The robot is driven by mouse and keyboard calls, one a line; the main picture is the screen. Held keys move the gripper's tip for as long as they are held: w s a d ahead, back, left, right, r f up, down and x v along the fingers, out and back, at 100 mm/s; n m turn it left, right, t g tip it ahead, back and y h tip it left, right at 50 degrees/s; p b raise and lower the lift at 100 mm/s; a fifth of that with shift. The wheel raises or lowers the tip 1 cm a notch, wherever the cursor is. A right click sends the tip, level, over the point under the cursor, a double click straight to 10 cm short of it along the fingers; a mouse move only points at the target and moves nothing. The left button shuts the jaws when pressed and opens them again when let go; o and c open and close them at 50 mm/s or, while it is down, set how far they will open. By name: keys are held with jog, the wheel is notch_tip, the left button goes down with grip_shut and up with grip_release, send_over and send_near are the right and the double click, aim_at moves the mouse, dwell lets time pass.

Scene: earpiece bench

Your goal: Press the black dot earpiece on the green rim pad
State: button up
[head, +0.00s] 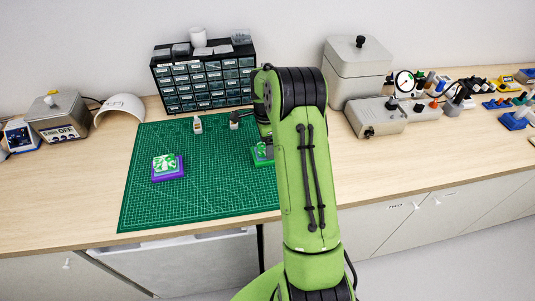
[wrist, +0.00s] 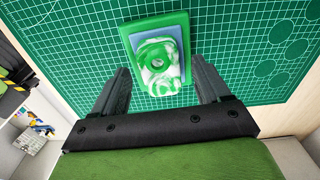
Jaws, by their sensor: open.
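The green rim pad (wrist: 133,33) lies on the mat below my gripper (wrist: 163,74) in the wrist view. It has a blue inner layer and a green-and-white marbled ear-shaped piece (wrist: 158,78) with a small hollow. My gripper is open, one finger on each side of the marbled piece, with nothing visibly held. In the head view the pad (head: 259,158) is partly hidden by my arm. Two small upright pieces stand at the mat's back, one pale (head: 197,125) and one grey with a dark top (head: 234,121). I cannot make out a black dot on either.
A purple rim pad (head: 168,176) with a similar marbled piece lies on the left of the green mat (head: 210,195). A drawer cabinet (head: 205,80) stands behind. Grey boxes (head: 375,117) stand to the right of my arm. The mat's front is clear.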

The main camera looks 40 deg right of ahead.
notch_tip(320, 180, up, 16)
jog(key=p, duration=0.2)
jog(key=shift+a+f, duration=0.15)
jog(key=shift+a, duration=0.05)
jog(key=shift+w, duration=0.1)
jog(key=s+a+r+n+t+h, duration=0.1)
jog(key=s+a+r+n+t, duration=0.1)
jog(key=s+a+r+n, duration=1)
jog(key=s+a+f+n+t, duration=0.1)
jog(key=s+a+f+n, duration=0.1)
jog(key=s+a+n, duration=0.2)
jog(key=s+a+f+n+t+y, duration=0.1)
jog(key=s+a+f+n+t, duration=0.1)
jog(key=s+n, duration=0.4)
jog(key=s+a+f, duration=0.1)
jog(key=s+a, duration=0.1)
jog(key=s, duration=0.2)
jog(key=shift+a+t, duration=0.3)
jog(key=shift+a, duration=0.1)
